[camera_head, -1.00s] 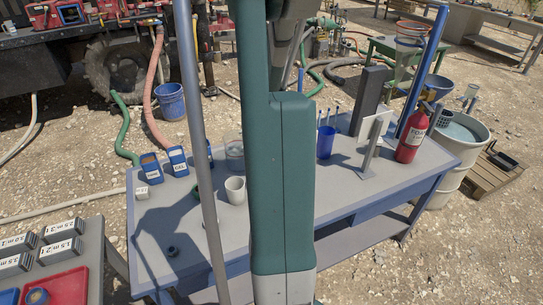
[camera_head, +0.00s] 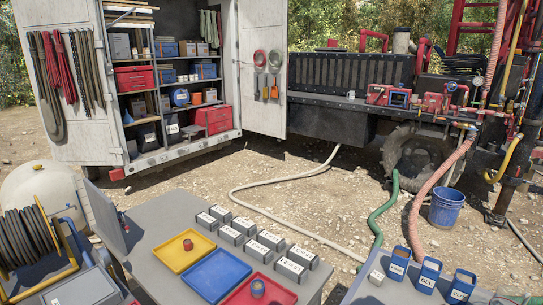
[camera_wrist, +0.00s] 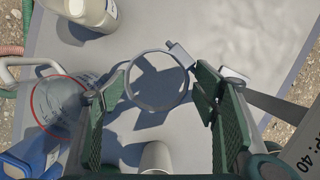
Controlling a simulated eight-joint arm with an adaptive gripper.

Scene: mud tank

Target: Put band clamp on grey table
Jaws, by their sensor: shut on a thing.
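The band clamp (camera_wrist: 157,109) is a thin metal ring with a small screw housing at its upper right in the wrist view. My gripper (camera_wrist: 160,88) has its green fingers on either side of the ring and is shut on it. The clamp appears held above a grey tabletop (camera_wrist: 230,50); its shadow falls on that surface. In the head view a grey table (camera_head: 150,222) with trays and labelled blocks stands at lower centre. Another grey-topped table (camera_head: 372,292) shows at lower right. My gripper and the clamp are outside the head view.
In the wrist view a clear jug (camera_wrist: 58,103) stands at left, a pale bottle (camera_wrist: 92,12) at top and a cup (camera_wrist: 156,157) at bottom. Yellow (camera_head: 178,257), blue (camera_head: 215,280) and red (camera_head: 240,297) trays and several labelled blocks (camera_head: 230,235) occupy the grey table. Its far-left part looks clear.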

